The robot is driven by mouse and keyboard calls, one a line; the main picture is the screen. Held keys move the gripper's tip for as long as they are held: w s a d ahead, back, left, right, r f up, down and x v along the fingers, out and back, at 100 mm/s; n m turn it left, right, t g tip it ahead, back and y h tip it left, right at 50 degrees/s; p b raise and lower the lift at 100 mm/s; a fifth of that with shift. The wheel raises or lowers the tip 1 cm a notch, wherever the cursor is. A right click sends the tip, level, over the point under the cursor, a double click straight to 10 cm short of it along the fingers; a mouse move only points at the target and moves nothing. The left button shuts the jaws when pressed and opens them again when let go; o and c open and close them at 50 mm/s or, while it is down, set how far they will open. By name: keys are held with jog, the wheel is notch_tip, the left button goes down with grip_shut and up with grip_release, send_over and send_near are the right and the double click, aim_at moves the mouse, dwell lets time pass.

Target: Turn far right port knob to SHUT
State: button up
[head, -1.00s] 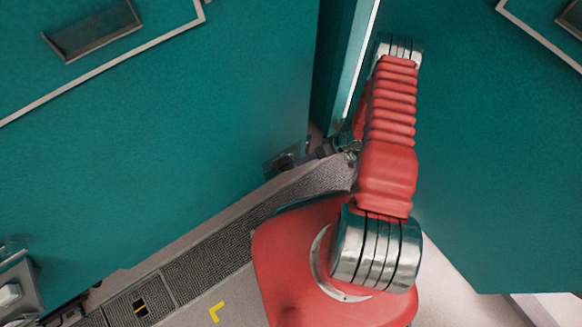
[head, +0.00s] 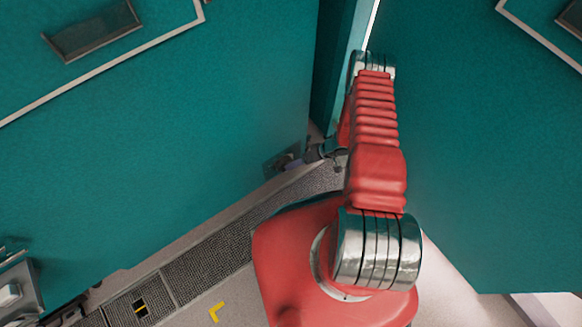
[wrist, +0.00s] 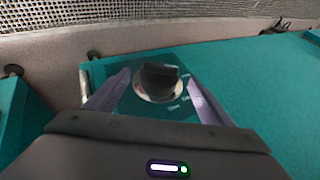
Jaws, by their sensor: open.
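In the wrist view a black port knob (wrist: 160,74) sits on a round pale dial on a dark plate fixed to a teal panel. Small white markings are on the plate to the right of the dial, too blurred to read. My gripper (wrist: 157,77) is open, with one purple finger on each side of the knob. In the head view my gripper (head: 298,161) is at a small plate low on the left teal chamber, and the knob there is not visible.
Teal chamber walls stand at left (head: 170,160) and right (head: 490,170), with a narrow gap between them. A dark grate strip (head: 215,250) runs along the floor by the left chamber. Another metal fitting (head: 15,290) is at the lower left.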

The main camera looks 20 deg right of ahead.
jog(key=shift+x, duration=3.4)
jog(key=c, duration=0.9)
jog(key=shift+a+r+n+t+h, duration=0.15)
jog(key=shift+n+t+h, duration=0.15)
jog(key=shift+h, duration=1)
jog(key=shift+a+n+t+h, duration=0.2)
jog(key=shift+n+t+h, duration=0.15)
jog(key=shift+h, duration=0.85)
jog(key=shift+a+r+h, duration=0.1)
jog(key=shift+h, duration=0.2)
jog(key=o, duration=0.7)
jog(key=shift+o, duration=1)
jog(key=shift+s, duration=0.1)
